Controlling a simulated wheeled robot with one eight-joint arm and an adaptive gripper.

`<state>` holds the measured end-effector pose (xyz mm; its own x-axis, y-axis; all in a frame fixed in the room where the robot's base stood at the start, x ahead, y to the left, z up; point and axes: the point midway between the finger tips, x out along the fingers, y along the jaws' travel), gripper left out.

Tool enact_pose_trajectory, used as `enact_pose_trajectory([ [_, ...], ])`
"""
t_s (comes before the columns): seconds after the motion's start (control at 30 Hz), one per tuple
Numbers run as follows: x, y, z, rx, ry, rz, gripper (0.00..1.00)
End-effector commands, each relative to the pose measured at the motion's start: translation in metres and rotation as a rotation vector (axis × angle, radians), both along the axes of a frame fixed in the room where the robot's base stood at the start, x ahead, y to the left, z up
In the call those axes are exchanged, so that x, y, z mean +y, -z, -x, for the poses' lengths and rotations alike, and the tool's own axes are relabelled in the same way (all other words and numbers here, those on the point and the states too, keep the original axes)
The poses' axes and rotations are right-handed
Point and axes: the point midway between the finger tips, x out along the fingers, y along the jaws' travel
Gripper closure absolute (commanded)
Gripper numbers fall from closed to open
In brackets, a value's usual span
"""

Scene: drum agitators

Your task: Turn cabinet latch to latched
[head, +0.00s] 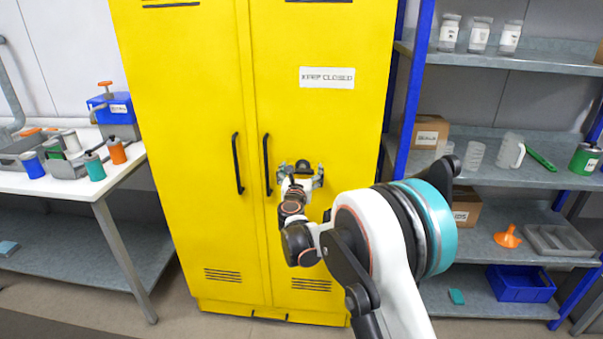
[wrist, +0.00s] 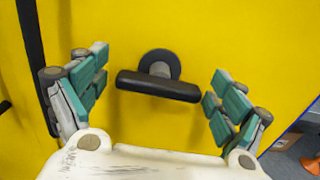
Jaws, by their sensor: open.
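The yellow cabinet (head: 200,110) stands upright with both doors shut and a "KEEP CLOSED" label on the right door. The cabinet latch (wrist: 158,86) is a black bar on a round dark base on the right door, and the bar lies about horizontal in the wrist view. It also shows small and partly hidden in the head view (head: 306,167). My gripper (wrist: 155,92) is open, with teal-padded fingers to the left and right of the latch bar. The fingers appear apart from the bar. In the head view my gripper (head: 302,176) is close in front of the right door.
Two black vertical door handles (head: 238,163) are left of the latch; one edge shows in the wrist view (wrist: 36,65). A white table (head: 125,165) with bottles and tools stands at the left. A blue-framed shelf (head: 490,62) with jars and boxes stands at the right.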

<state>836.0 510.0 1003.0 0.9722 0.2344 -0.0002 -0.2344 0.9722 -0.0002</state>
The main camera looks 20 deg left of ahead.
Motion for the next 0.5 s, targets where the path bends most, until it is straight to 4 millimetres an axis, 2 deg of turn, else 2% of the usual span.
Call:
enact_pose_trajectory([
  [0.13, -0.0001, -0.0001, 0.0001, 0.000, 0.000, 0.000, 0.10],
  [0.33, -0.0001, -0.0001, 0.0002, 0.000, 0.000, 0.000, 0.55],
  [0.5, -0.0001, -0.0001, 0.0001, 0.000, 0.000, -0.001, 0.55],
])
